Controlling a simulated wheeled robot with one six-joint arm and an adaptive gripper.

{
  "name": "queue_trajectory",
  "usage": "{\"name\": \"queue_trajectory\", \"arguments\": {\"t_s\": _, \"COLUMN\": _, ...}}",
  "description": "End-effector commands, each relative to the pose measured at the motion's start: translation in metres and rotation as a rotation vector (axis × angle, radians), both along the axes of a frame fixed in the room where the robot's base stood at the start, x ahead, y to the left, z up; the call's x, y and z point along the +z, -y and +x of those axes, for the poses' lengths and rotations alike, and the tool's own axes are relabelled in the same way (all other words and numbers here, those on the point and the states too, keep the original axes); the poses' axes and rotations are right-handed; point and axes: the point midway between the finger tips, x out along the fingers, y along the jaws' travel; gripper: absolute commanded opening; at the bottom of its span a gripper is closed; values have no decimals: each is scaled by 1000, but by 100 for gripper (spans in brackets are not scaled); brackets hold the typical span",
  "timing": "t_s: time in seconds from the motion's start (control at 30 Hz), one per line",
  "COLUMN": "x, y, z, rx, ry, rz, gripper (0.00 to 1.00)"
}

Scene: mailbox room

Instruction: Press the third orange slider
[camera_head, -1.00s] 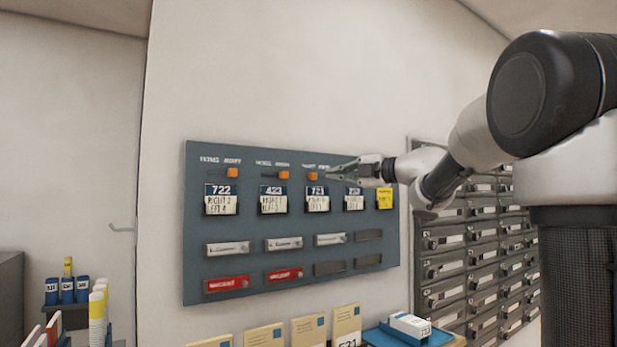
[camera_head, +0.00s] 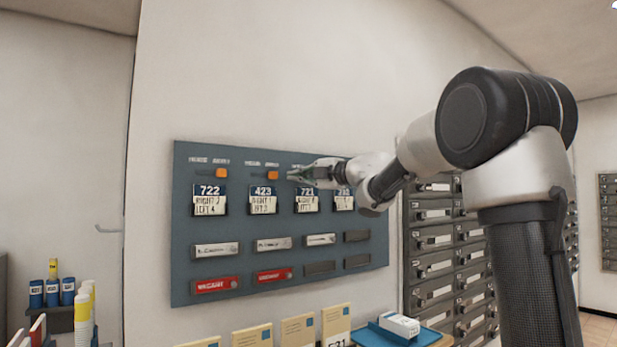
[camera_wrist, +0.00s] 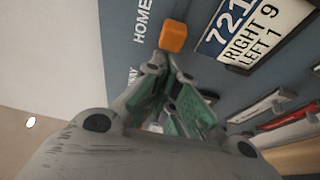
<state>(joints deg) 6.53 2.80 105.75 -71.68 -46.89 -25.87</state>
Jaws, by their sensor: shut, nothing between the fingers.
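A blue-grey wall panel (camera_head: 240,225) carries a row of orange sliders. The first slider (camera_head: 220,174) and second slider (camera_head: 273,175) show above the cards 722 and 423. The third slider, above the card 721 (camera_head: 306,200), is hidden behind my gripper (camera_head: 292,175) in the head view. In the wrist view this orange slider (camera_wrist: 173,36) shows beside the 721 card (camera_wrist: 252,30). My gripper (camera_wrist: 165,68) is shut and empty, its fingertips just short of the slider in that picture. I cannot tell whether they touch it.
White and red label strips (camera_head: 216,286) sit lower on the panel. Below it stand several envelopes (camera_head: 299,331) and a blue tray (camera_head: 378,334) with a white box. Grey mailboxes (camera_head: 437,240) line the wall to the right.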

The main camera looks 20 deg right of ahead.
Motion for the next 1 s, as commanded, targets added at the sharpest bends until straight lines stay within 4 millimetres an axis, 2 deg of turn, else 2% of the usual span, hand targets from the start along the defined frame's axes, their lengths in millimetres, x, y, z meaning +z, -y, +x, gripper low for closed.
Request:
{"name": "queue_trajectory", "arguments": {"t_s": 0.37, "x": 0, "y": -1, "z": 3, "rx": -1, "ry": -1, "rz": 1, "gripper": 0}}
{"name": "queue_trajectory", "arguments": {"t_s": 0.47, "x": 0, "y": 10, "z": 6, "rx": -4, "ry": -1, "rz": 1, "gripper": 0}}
{"name": "queue_trajectory", "arguments": {"t_s": 0.7, "x": 0, "y": 50, "z": 19, "rx": -4, "ry": -1, "rz": 1, "gripper": 0}}
{"name": "queue_trajectory", "arguments": {"t_s": 1.0, "x": 0, "y": 55, "z": 20, "rx": -3, "ry": -1, "rz": 1, "gripper": 0}}
